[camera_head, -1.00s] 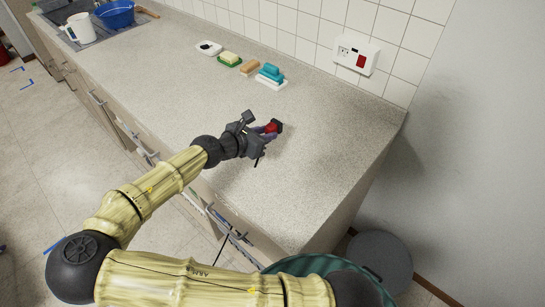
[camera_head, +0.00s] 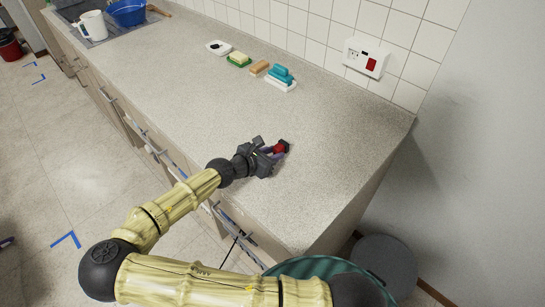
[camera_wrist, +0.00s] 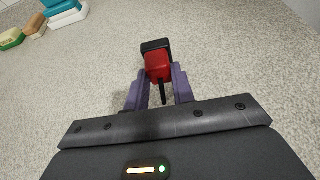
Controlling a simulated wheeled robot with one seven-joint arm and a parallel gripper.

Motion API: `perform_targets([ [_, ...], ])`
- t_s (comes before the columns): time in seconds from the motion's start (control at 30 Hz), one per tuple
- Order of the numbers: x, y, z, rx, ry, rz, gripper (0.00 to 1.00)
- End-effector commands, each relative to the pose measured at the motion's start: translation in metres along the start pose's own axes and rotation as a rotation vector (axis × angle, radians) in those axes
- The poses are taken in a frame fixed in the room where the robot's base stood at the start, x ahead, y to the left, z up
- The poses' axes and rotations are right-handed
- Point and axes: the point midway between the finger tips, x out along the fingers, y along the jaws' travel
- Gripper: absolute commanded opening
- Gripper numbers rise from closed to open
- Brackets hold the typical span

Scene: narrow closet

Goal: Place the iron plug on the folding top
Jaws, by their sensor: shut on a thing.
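The iron plug, a small red and black block, shows at the end of my gripper in the head view (camera_head: 281,148) and in the wrist view (camera_wrist: 158,66). My gripper (camera_head: 274,154) is shut on it, with the purple fingers on either side (camera_wrist: 160,90). A thin dark piece hangs from the plug between the fingers. The plug is over the speckled grey worktop (camera_head: 215,110), near its right end. I cannot tell whether the plug touches the surface. No separate folding top can be made out.
Several soap-like blocks on small dishes, among them a teal one (camera_head: 280,74), stand along the back. A wall socket (camera_head: 364,58) is at the back right. A blue bowl (camera_head: 127,13) and white jug (camera_head: 93,25) are far left. The worktop around my gripper is clear.

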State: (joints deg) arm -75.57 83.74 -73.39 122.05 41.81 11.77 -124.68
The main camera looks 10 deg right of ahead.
Motion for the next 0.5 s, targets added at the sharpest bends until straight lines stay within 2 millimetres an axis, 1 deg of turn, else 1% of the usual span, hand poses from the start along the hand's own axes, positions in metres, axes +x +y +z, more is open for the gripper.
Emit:
perform_targets([
  [0.03, 0.004, 0.0, -0.007, -0.003, -0.003, -0.001, 0.06],
  [0.13, 0.007, 0.0, -0.016, -0.001, -0.001, 0.0, 0.06],
  [0.5, 0.009, 0.0, -0.019, 0.0, 0.0, 0.001, 0.06],
])
